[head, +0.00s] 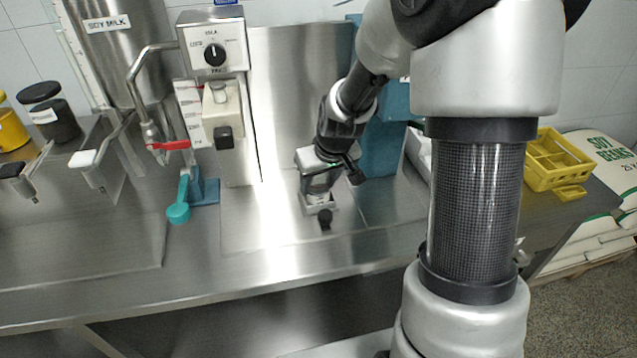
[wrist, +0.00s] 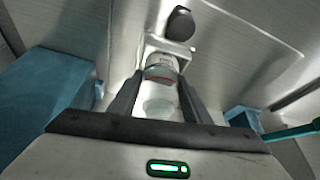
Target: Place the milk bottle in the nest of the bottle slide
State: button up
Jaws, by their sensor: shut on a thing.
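My gripper (head: 318,180) reaches down over the steel counter in the head view. It is shut on the milk bottle (wrist: 160,98), a small clear bottle with whitish parts and a thin red band, seen between the two dark fingers (wrist: 160,90) in the wrist view. The bottle slide's pale nest (head: 318,205) is directly below the gripper, with a black knob (head: 325,222) on its near side. In the wrist view the pale nest (wrist: 178,47) lies at the bottle's far end, close to it. I cannot tell whether the bottle touches or sits inside it.
A steel soy milk tank (head: 110,45) and a control box with a dial (head: 213,52) stand at the left. A teal-handled lever (head: 180,205) is left of the slide. A blue column (head: 378,150) stands close behind my gripper. A yellow crate (head: 556,160) is at the right.

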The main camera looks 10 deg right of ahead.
jog(key=shift+f, duration=0.15)
jog(key=o, duration=1)
jog(key=shift+s+r, duration=0.1)
jog(key=shift+r, duration=0.6)
jog(key=p+v, duration=0.1)
jog(key=v, duration=1)
jog(key=shift+s+d, duration=0.1)
